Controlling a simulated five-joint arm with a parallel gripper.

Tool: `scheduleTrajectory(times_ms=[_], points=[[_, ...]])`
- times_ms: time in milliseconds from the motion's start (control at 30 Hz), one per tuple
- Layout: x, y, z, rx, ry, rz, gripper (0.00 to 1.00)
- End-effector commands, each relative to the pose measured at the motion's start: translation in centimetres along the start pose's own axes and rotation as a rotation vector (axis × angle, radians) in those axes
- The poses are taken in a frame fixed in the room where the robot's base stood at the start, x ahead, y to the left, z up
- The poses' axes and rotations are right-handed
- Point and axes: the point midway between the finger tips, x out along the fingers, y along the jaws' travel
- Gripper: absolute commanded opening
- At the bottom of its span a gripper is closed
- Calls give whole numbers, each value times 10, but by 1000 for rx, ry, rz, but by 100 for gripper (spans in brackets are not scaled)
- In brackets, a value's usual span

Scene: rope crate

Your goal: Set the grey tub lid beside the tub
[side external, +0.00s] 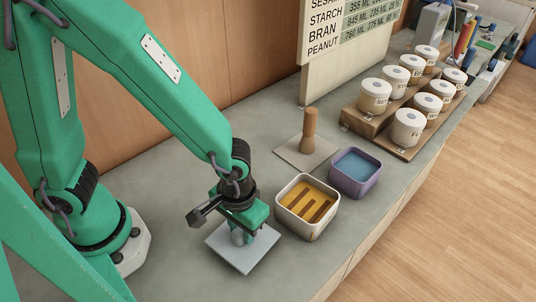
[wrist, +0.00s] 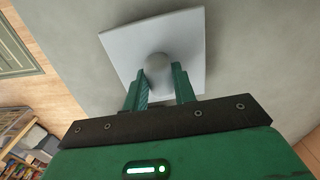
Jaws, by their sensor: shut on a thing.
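The grey lid (side external: 243,256) is a flat, square plate with a rounded knob on top. It lies at the near left of the tubs, over the counter, and I cannot tell whether it touches the counter. In the wrist view the lid (wrist: 187,42) fills the upper middle. My gripper (side external: 240,236) is shut on its knob; in the wrist view the two green fingers (wrist: 160,78) stand on either side of the knob. A cream tub (side external: 291,224) with orange and brown contents stands open just right of the lid. A purple tub (side external: 358,188) with blue contents stands behind it.
A second square lid (side external: 290,153) with a tall wooden handle lies behind the tubs. Several labelled white jars (side external: 408,128) stand on a wooden rack (side external: 375,131) farther back. A sign board (side external: 350,30) stands at the back. The grey counter (side external: 170,195) is bare left of the lid.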

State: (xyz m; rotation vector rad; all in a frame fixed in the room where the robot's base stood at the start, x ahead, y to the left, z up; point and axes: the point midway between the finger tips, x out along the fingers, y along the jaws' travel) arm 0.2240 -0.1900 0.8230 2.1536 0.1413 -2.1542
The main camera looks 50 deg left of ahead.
Motion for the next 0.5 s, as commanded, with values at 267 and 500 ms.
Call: scheduleTrajectory(times_ms=[267, 500], points=[[1, 0, 0, 0, 0, 0, 0], [3, 0, 0, 0, 0, 0, 0]])
